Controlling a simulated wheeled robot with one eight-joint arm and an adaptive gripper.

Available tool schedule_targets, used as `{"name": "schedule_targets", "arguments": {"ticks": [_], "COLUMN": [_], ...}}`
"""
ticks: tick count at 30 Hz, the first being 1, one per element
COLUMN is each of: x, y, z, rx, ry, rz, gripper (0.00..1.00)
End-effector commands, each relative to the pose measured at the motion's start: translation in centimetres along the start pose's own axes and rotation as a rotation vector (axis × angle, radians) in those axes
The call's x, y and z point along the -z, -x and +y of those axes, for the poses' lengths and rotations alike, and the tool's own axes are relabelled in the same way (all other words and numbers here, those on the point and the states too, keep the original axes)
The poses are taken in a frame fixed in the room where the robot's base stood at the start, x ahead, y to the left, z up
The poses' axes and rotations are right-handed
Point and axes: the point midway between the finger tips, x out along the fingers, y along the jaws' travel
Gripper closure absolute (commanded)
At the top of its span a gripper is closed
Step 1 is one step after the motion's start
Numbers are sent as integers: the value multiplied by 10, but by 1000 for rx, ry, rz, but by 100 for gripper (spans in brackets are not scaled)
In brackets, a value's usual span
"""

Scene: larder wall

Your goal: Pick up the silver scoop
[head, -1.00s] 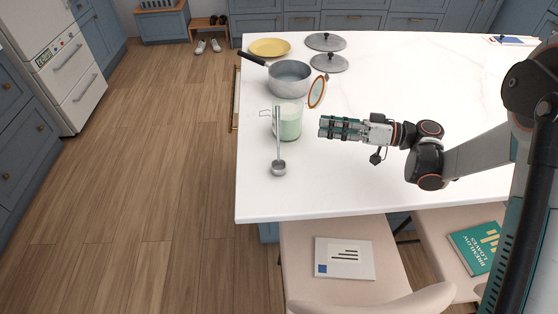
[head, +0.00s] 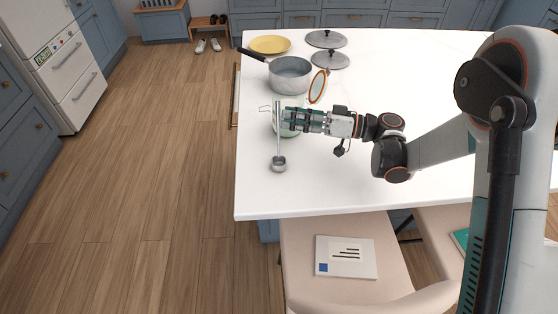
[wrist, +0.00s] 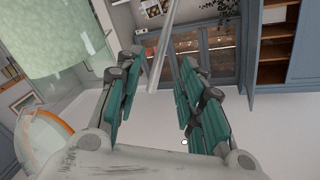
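The silver scoop (head: 279,163) stands near the left edge of the white counter, its bowl low and its long thin handle upright. In the wrist view, the handle (wrist: 161,45) shows between my two green-padded fingers, near their tips. My gripper (head: 284,118) is open and level, its fingertips at the upper part of the handle in the head view. The wrist view shows a gap between the fingers (wrist: 163,68). I cannot tell whether either finger touches the handle.
A jar with pale green contents (wrist: 60,35) stands close beside my gripper, mostly hidden behind it in the head view. A grey saucepan (head: 290,76), an orange-rimmed oval (head: 318,87), a yellow plate (head: 269,44) and two lids (head: 329,60) lie farther back. The counter's (head: 330,185) front is clear.

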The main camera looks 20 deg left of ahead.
Motion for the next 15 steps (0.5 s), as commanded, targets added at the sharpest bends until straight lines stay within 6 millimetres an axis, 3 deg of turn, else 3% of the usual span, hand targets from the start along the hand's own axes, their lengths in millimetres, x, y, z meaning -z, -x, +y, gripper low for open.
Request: {"name": "schedule_targets", "arguments": {"ticks": [7,15], "x": [-1,2], "y": [-36,-42], "z": [3,3], "rx": [4,0], "ry": [0,0], "rz": [-2,0], "gripper": [64,64]}}
